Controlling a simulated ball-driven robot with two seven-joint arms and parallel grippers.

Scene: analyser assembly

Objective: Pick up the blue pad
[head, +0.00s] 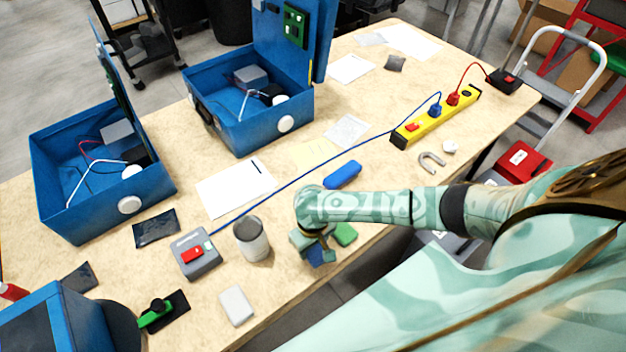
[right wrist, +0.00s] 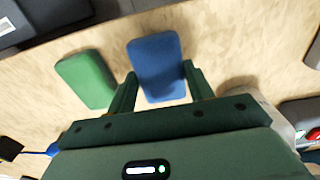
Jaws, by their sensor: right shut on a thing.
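The blue pad (right wrist: 157,62) is a flat block with rounded corners. In the right wrist view it sits between the two dark green fingers of my right gripper (right wrist: 160,82), which is shut on it. In the head view my right gripper (head: 316,246) is low at the table's front edge and partly hides the blue pad (head: 318,256). I cannot tell whether the pad is clear of the table. My left gripper is not in view.
A green pad (head: 345,233) lies just right of my right gripper, and a metal cup (head: 251,240) stands to its left. A blue rounded case (head: 342,174) lies behind. A white block (head: 236,305) is near the front edge. Two open blue boxes (head: 75,222) stand further back.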

